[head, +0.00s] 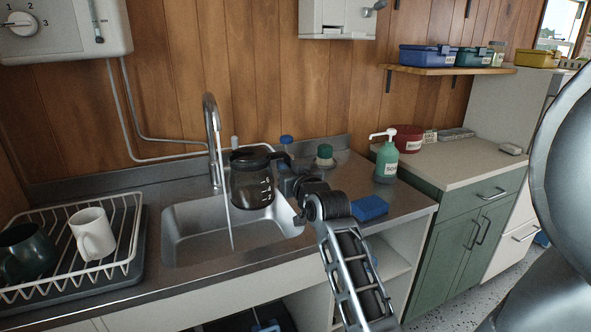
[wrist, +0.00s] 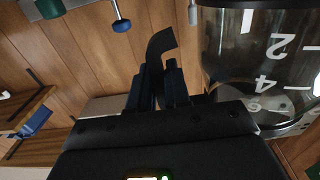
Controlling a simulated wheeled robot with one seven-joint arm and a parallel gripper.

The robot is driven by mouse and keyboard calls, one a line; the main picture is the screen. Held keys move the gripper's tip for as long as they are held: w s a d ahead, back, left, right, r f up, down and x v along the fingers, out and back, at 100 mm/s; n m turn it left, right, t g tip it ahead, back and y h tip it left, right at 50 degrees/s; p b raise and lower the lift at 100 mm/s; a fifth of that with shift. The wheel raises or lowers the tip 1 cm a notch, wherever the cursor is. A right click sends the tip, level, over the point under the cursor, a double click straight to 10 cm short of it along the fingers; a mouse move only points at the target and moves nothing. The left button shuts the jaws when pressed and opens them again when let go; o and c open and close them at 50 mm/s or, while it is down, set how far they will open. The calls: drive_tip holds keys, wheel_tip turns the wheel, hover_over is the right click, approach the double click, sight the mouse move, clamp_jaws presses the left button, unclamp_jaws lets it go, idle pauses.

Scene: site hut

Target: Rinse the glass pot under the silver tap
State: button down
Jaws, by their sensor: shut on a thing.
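The glass pot (head: 252,182) has a dark lid and white marks. It is held over the right part of the steel sink (head: 180,235), just right of the water stream. It also shows in the wrist view (wrist: 265,65), at the right. The silver tap (head: 212,130) stands behind the sink. A thin stream of water (head: 227,200) falls from it into the basin, beside the pot. My gripper (head: 290,180) is shut on the pot's dark handle; it also shows in the wrist view (wrist: 160,85). The exact grip is partly hidden in the head view.
A white dish rack (head: 135,225) with a white mug (head: 93,234) and a dark mug (head: 25,252) stands left of the sink. Right of my gripper are a blue sponge (head: 370,208) and a green soap bottle (head: 386,162).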

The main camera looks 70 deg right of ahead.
drive_tip(key=w+d+f+b, duration=0.1)
drive_tip(key=w+b, duration=0.1)
drive_tip(key=w, duration=0.6)
drive_tip(key=shift+d+f, duration=0.25)
drive_tip(key=shift+w, duration=0.1)
idle(0.4)
drive_tip(key=shift+d, duration=0.25)
drive_tip(key=shift+d, duration=0.35)
drive_tip(key=shift+a, duration=0.1)
drive_tip(key=shift+a, duration=0.5)
drive_tip(key=shift+d, duration=0.1)
idle(0.3)
drive_tip(key=shift+d, duration=0.5)
